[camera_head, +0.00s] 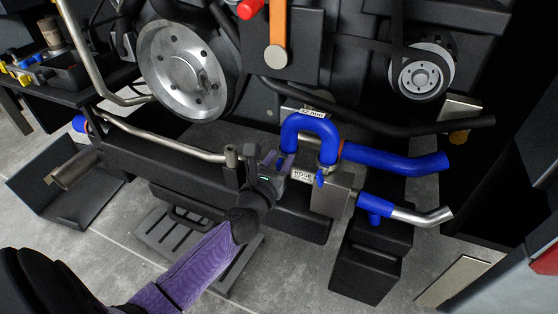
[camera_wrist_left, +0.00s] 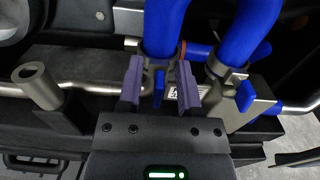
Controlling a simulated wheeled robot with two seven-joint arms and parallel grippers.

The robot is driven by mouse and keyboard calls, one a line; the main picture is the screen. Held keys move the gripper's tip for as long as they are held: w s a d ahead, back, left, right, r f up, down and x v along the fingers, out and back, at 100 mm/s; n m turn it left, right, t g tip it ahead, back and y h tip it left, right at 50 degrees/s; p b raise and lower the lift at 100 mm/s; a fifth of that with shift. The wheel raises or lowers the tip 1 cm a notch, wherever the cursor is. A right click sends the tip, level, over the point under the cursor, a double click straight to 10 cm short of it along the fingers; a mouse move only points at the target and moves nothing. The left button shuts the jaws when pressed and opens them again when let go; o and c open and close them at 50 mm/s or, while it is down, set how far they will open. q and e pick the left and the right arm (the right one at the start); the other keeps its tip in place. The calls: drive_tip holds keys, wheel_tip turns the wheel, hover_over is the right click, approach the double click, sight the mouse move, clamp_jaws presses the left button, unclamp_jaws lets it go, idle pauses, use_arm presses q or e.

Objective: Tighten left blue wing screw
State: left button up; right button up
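A blue U-shaped hose (camera_head: 310,122) has its two ends down on metal pipe stubs, each with a clamp. The left blue wing screw (camera_wrist_left: 158,88) is at the hose's left end, and it shows small in the head view (camera_head: 281,162). My left gripper (camera_wrist_left: 158,86) is at this screw, its purple fingers one on each side with a visible gap to both. In the head view my left gripper (camera_head: 278,163) partly hides the left clamp. The right blue wing screw (camera_wrist_left: 245,96) is on the other clamp, clear of the fingers. My right gripper is not in view.
A blue hose (camera_head: 400,161) runs right from behind the U hose. Another blue piece with a metal pipe (camera_head: 420,215) is below it. A large metal pulley (camera_head: 183,70) is at upper left. A metal tube (camera_wrist_left: 37,85) stands left of my fingers.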

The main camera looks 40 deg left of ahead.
use_arm(q)
clamp_jaws()
